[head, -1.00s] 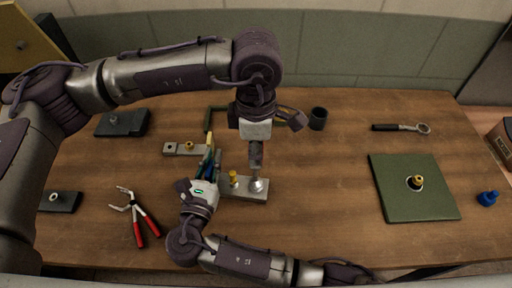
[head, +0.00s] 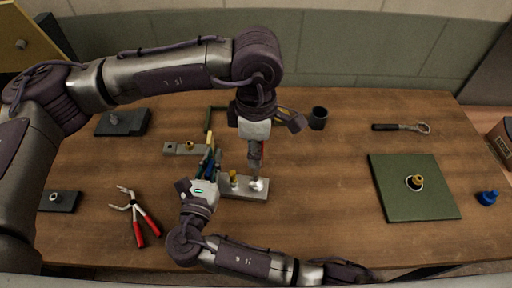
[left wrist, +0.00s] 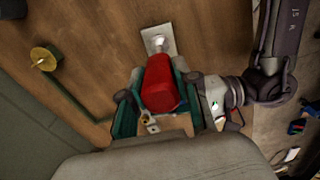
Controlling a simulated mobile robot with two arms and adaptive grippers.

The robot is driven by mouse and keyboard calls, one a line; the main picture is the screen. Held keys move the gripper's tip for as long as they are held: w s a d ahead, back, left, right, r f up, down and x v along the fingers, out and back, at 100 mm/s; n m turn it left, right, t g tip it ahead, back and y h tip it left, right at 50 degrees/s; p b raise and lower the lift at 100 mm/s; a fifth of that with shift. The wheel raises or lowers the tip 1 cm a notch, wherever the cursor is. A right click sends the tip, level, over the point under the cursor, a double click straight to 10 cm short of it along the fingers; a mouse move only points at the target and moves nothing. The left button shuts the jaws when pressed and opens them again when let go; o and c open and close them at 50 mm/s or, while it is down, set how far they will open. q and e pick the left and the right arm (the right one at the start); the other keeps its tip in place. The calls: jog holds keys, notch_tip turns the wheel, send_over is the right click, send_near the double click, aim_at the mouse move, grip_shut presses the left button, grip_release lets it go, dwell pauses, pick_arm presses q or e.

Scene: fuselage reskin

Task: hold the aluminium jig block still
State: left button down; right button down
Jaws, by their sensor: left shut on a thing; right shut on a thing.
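The pale grey aluminium jig block (head: 245,189) lies on the wooden table, with a brass pin (head: 233,180) standing on it and a bright shiny spot near its right end. My right gripper (head: 211,178) is shut at the block's left end; its fingertips are partly hidden. My left gripper (head: 255,143) is above the block's right end, shut on a dark and red tool (head: 260,152). In the left wrist view the tool's red body (left wrist: 162,85) fills the middle and the block (left wrist: 160,38) shows beyond it. I cannot tell whether the tool touches the block.
Pliers with red handles (head: 141,215) lie at the left. A grey bar with a brass piece (head: 186,149) lies behind my right gripper. A dark cup (head: 318,118), a ratchet (head: 400,127), a green panel (head: 413,188) and a blue piece (head: 488,198) are to the right.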

pick_arm(q)
jog(key=shift+r, duration=0.15)
dwell(0.3)
jog(key=shift+r, duration=0.75)
jog(key=shift+r, duration=2.55)
pick_arm(e)
jog(key=c, duration=1.1)
grip_release()
jog(key=s, duration=0.4)
jog(key=s+a, duration=0.1)
jog(key=s, duration=0.7)
jog(key=shift+a, duration=0.4)
